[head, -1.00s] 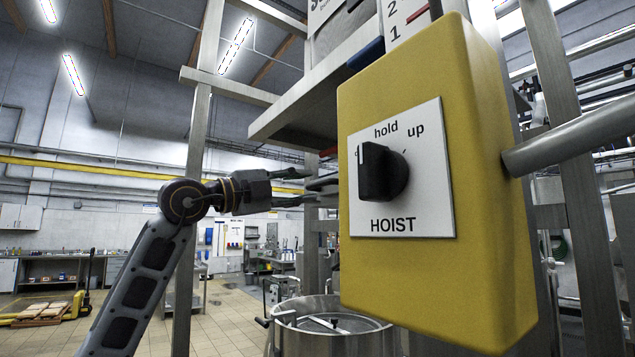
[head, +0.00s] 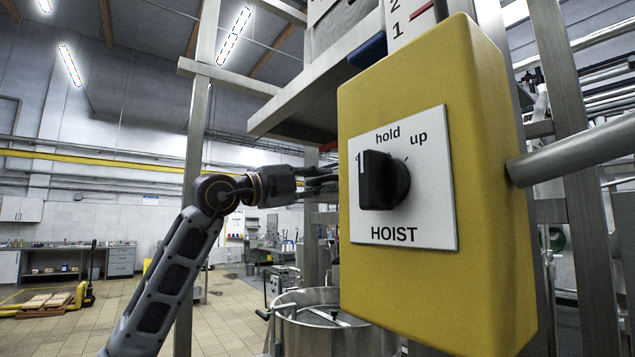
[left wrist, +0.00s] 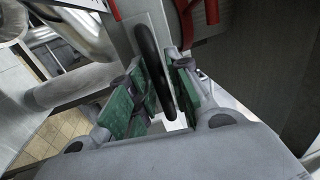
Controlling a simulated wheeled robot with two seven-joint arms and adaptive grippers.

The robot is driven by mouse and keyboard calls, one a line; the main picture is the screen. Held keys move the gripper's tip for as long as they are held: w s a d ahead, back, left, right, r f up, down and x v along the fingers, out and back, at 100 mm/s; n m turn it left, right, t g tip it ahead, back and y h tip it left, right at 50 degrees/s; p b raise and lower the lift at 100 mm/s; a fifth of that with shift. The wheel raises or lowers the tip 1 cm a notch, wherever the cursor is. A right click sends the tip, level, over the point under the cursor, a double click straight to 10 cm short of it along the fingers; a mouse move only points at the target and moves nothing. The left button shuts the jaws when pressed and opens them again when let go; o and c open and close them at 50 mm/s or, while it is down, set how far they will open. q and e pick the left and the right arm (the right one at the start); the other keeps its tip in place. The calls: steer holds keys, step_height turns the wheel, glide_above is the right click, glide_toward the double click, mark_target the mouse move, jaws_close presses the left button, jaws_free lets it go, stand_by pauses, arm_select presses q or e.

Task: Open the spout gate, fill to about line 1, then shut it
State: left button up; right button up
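My left gripper (head: 318,182) reaches in from the left, and its tips are partly hidden behind the yellow hoist box. In the left wrist view its green-padded fingers (left wrist: 168,95) stand apart on either side of a black rounded bar or ring (left wrist: 155,75) beside a grey plate. I cannot tell whether a pad touches it, or whether it is the spout gate's handle. The spout gate does not show clearly. A white scale (head: 398,25) with numbers 1 and 2 shows at the top. A steel bowl (head: 330,335) stands below. My right gripper is out of view.
The yellow hoist box (head: 490,200), with a black knob (head: 383,180), fills the middle right and blocks the view behind. A steel post (head: 196,130) and a ledge (head: 300,105) stand close to my left arm. Open tiled floor (head: 230,315) lies at left.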

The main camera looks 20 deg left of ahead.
arm_select(q)
jaws_close()
